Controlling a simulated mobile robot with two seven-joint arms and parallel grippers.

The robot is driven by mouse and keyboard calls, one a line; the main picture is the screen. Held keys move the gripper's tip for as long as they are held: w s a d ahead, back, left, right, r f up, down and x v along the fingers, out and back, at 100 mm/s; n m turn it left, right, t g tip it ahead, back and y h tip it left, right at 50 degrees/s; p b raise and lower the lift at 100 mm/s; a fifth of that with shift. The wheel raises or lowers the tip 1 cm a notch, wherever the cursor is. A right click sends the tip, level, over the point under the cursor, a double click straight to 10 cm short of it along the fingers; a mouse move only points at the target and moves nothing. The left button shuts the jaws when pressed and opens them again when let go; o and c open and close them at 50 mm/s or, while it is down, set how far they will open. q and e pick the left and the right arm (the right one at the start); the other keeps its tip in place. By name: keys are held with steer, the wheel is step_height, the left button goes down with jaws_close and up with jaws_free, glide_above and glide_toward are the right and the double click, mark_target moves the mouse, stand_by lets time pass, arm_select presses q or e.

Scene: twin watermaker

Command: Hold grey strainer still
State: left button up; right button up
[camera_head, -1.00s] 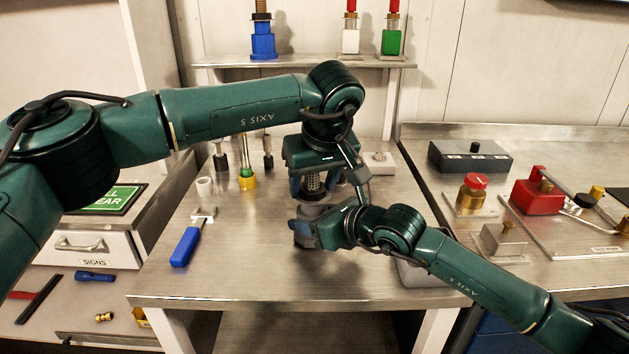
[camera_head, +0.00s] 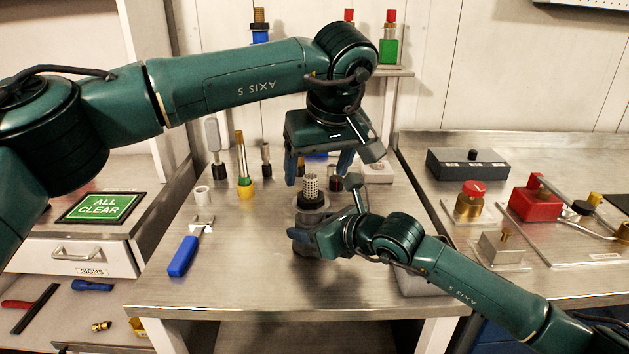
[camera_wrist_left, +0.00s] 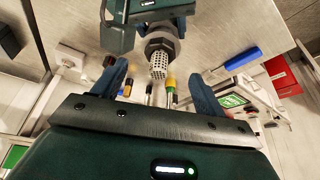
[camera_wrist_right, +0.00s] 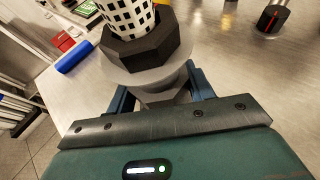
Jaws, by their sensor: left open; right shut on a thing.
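The grey strainer (camera_head: 310,217) stands upright on the bench with a perforated light mesh cylinder (camera_head: 311,187) on top. My right gripper (camera_head: 297,240) is shut on its lower body from the near side. The right wrist view shows the strainer's dark hex collar (camera_wrist_right: 143,50) and grey flange just beyond the fingers. My left gripper (camera_head: 318,172) is open and empty above and behind the mesh cylinder, fingers pointing down. In the left wrist view the mesh (camera_wrist_left: 158,64) shows between and beyond the open fingers (camera_wrist_left: 158,88).
Several upright tools, including a yellow-based one (camera_head: 245,188), stand behind. A red valve block (camera_head: 535,201) and a grey box (camera_head: 469,163) sit right.

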arm_select(q)
steer(key=shift+v, duration=0.8)
arm_select(e)
steer(key=shift+r, duration=0.15)
steer(key=o, duration=1.3)
